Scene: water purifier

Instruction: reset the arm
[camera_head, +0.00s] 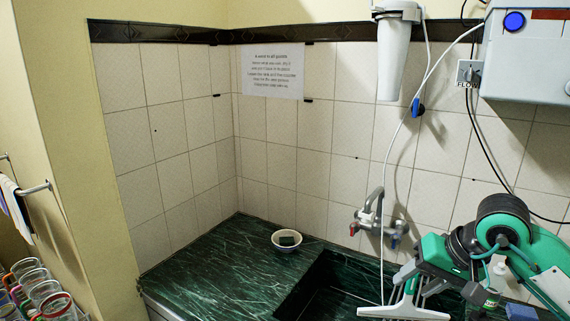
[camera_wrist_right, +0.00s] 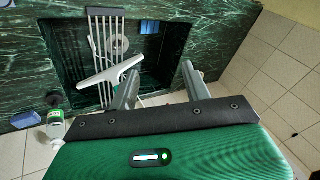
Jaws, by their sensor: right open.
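My right arm comes in from the right in the head view, with a green and black body. Its gripper (camera_head: 412,284) is over the sink; in the right wrist view its two grey fingers (camera_wrist_right: 160,86) stand apart with nothing between them. A white squeegee (camera_head: 404,312) is below the gripper, and in the right wrist view it lies left of the fingers (camera_wrist_right: 112,73). Whether a finger touches it cannot be told. My left arm and gripper are not in view.
A dark green marble counter (camera_head: 215,255) surrounds the sink (camera_head: 325,275). A tap (camera_head: 372,215) is on the tiled wall, and a white purifier box (camera_head: 530,55) and filter (camera_head: 394,55) hang above. A bowl (camera_head: 286,241) sits on the counter. Glasses (camera_head: 40,290) stand lower left.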

